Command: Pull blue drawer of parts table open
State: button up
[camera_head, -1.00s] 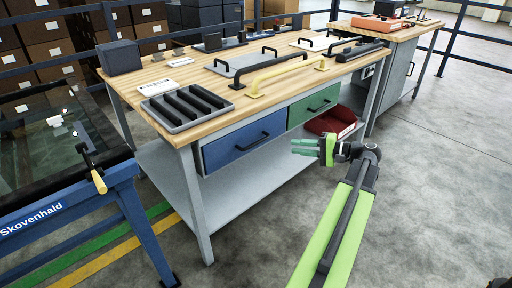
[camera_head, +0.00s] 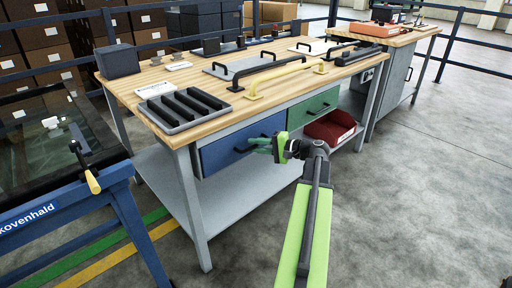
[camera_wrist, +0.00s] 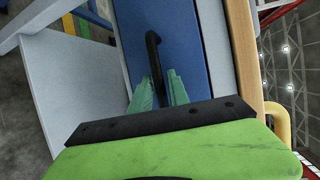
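The parts table's blue drawer (camera_head: 222,153) is at the left of the table front and looks shut, its face level with the frame. It fills the middle of the wrist view (camera_wrist: 183,40). Its black bar handle (camera_wrist: 152,45) stands off the drawer face, and its lower part lies between my fingers in the wrist view. My gripper (camera_head: 258,146) is at the handle, partly covering it in the head view. Its two green fingers (camera_wrist: 160,90) are apart, with a gap on either side of the handle. Exact contact cannot be told.
A green drawer (camera_head: 312,108) sits right of the blue one, with a red bin (camera_head: 330,128) below it. The wooden tabletop (camera_head: 225,108) carries a black ribbed tray, handles and a yellow bar (camera_head: 285,76). Open grey floor (camera_head: 420,210) lies right and in front.

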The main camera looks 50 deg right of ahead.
grip_shut()
dwell(1.4)
